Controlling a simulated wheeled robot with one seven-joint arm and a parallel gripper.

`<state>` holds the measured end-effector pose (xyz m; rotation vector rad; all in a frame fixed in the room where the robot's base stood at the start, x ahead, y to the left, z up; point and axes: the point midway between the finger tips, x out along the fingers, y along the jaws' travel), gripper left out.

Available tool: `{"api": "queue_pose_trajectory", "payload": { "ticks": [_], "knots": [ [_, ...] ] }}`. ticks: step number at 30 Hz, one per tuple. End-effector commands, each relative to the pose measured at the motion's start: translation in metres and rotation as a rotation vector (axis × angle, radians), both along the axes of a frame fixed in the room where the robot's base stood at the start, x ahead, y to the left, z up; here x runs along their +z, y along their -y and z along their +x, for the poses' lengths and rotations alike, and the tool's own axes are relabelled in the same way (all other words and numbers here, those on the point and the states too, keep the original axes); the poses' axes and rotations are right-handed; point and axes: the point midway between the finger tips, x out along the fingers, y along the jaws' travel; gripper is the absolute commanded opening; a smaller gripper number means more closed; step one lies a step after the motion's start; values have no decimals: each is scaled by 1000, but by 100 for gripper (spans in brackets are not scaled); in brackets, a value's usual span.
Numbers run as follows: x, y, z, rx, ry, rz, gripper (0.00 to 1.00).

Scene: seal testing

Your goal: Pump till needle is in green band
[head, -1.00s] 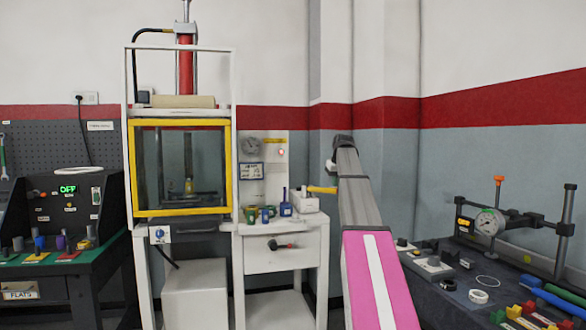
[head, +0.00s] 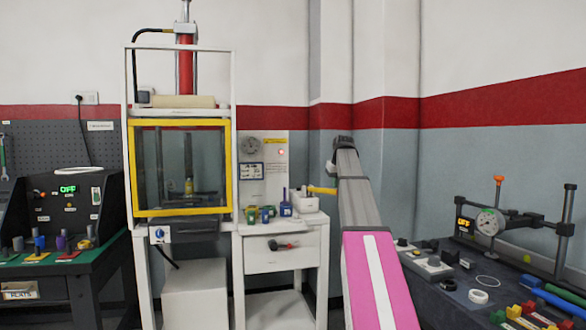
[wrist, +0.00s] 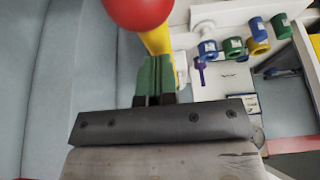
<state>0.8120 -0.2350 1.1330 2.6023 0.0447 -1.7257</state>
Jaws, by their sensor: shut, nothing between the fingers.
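My gripper (wrist: 154,78) is shut and empty, with its green fingers together in the wrist view. The pump's yellow lever (wrist: 158,40) with a red ball knob (wrist: 138,8) lies just beyond the fingertips there; I cannot tell whether they touch. In the head view the yellow lever (head: 322,190) sticks out from the white pump body (head: 305,203) toward my arm, which hides its knob end. The round gauge (head: 249,147) is on the white panel behind; its needle and green band are too small to read.
Small green and blue cups (head: 251,214) and a blue bottle (head: 286,209) stand beside the pump on the white cabinet (head: 262,257). A yellow-framed press chamber (head: 181,122) is at left. A dark bench (head: 470,295) with a dial gauge stands at right.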

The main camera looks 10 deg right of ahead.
Motion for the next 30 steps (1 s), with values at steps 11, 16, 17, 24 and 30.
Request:
{"api": "queue_pose_trajectory", "payload": {
  "ticks": [11, 16, 17, 24, 30],
  "knots": [
    [-10, 0, -1, 0, 1, 0, 0],
    [-15, 0, -1, 0, 1, 0, 0],
    [-15, 0, -1, 0, 1, 0, 0],
    [-22, 0, -1, 0, 0, 0, 0],
    [-16, 0, 0, 0, 1, 0, 0]
  ]
}}
